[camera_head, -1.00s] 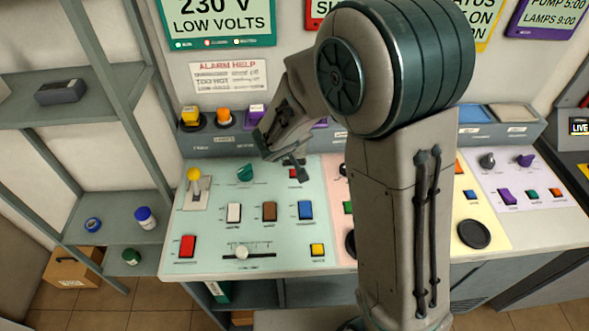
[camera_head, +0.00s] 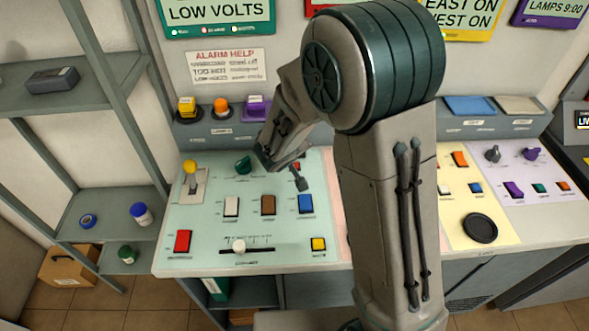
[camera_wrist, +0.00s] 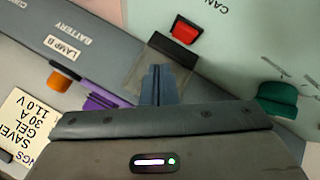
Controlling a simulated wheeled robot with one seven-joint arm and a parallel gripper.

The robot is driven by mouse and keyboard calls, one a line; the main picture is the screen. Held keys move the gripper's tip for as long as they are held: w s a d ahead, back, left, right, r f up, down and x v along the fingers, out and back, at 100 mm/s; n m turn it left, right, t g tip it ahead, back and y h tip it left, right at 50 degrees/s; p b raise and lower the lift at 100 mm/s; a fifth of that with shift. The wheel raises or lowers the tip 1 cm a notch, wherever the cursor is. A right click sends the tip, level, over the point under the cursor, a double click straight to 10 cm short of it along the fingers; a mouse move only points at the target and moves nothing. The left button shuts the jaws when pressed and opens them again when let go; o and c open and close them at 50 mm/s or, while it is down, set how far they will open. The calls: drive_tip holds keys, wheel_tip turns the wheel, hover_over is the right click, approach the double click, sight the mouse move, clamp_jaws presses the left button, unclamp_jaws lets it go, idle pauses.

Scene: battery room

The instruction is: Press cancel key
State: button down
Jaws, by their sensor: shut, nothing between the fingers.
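The cancel key is a red key (camera_wrist: 184,31) beside the partly visible lettering "CAN" on the pale green panel in the wrist view. I cannot tell the height of the fingertips above the panel; no contact shows.
A green knob (camera_head: 243,165) stands left of the gripper; it also shows in the wrist view (camera_wrist: 277,99). A brown key (camera_head: 268,205), a white key (camera_head: 231,206), another red key (camera_head: 183,241), a yellow key (camera_head: 318,244) and a slider (camera_head: 239,245) are nearby. My arm hides the panel's middle.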

sight(296, 162)
drive_tip(key=shift+f+b, duration=1.25)
drive_tip(key=shift+b, duration=0.05)
drive_tip(key=shift+f+b, duration=0.9)
drive_tip(key=shift+b, duration=0.85)
idle(1.5)
drive_tip(key=shift+r, duration=0.1)
drive_tip(key=shift+r+p, duration=0.35)
drive_tip(key=shift+r, duration=0.45)
drive_tip(key=shift+r, duration=0.1)
drive_tip(key=shift+r+p, duration=1.4)
drive_tip(key=shift+r, duration=1.05)
